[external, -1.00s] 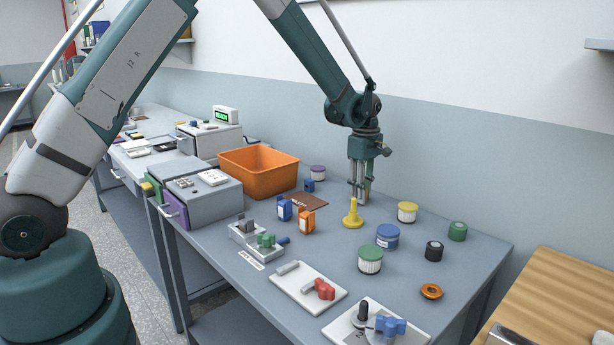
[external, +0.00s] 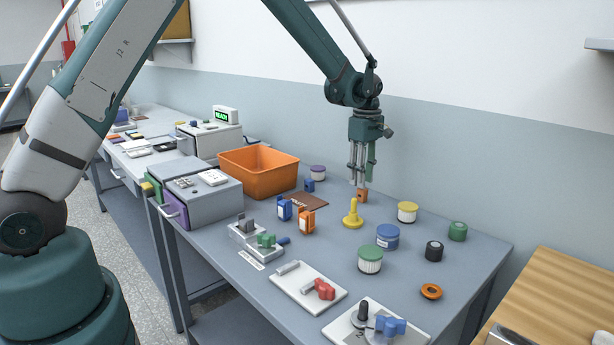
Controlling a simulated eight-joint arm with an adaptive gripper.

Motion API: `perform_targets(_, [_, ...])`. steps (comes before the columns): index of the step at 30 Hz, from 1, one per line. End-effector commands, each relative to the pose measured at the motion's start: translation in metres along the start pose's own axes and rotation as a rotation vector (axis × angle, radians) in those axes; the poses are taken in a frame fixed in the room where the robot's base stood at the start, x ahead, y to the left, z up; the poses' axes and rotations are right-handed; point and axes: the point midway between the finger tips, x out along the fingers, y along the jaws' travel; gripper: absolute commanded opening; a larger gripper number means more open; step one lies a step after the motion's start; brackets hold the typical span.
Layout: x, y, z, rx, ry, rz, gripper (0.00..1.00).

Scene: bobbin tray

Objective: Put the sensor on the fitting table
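My gripper (external: 360,184) is above the back of the grey table, fingers pointing down. Its fingers look apart, with nothing visible between them. A small orange block with a dark hole (external: 362,196) is just below the fingertips, apparently on the table. Which object is the sensor is not clear. Other small candidates are a blue block (external: 309,186), a blue-and-white unit (external: 284,209) and an orange-and-white unit (external: 307,221). No table is labelled as the fitting table; a wooden-topped table (external: 562,298) stands at the right, beyond a gap.
A yellow peg-shaped piece (external: 352,217) stands close in front of the orange block. Several round containers stand to the right, including a blue-lidded one (external: 387,237). An orange bin (external: 258,180) is at the left. White fixture plates (external: 283,287) lie at the front.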

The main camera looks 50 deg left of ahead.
Motion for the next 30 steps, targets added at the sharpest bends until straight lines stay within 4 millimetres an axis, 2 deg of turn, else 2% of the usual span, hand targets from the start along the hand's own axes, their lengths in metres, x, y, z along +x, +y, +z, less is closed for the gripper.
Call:
perform_targets(1, [-0.010,0.000,0.000,0.000,0.000,0.000,0.30])
perform_targets(6, [-0.036,0.000,0.000,0.000,0.000,0.000,0.30])
perform_targets(12, [-0.057,0.000,0.000,0.000,0.000,0.000,0.30])
perform_targets(18, [-0.064,0.000,0.000,0.000,0.000,0.000,0.30])
perform_targets(30, [-0.064,0.000,0.000,0.000,0.000,0.000,0.30])
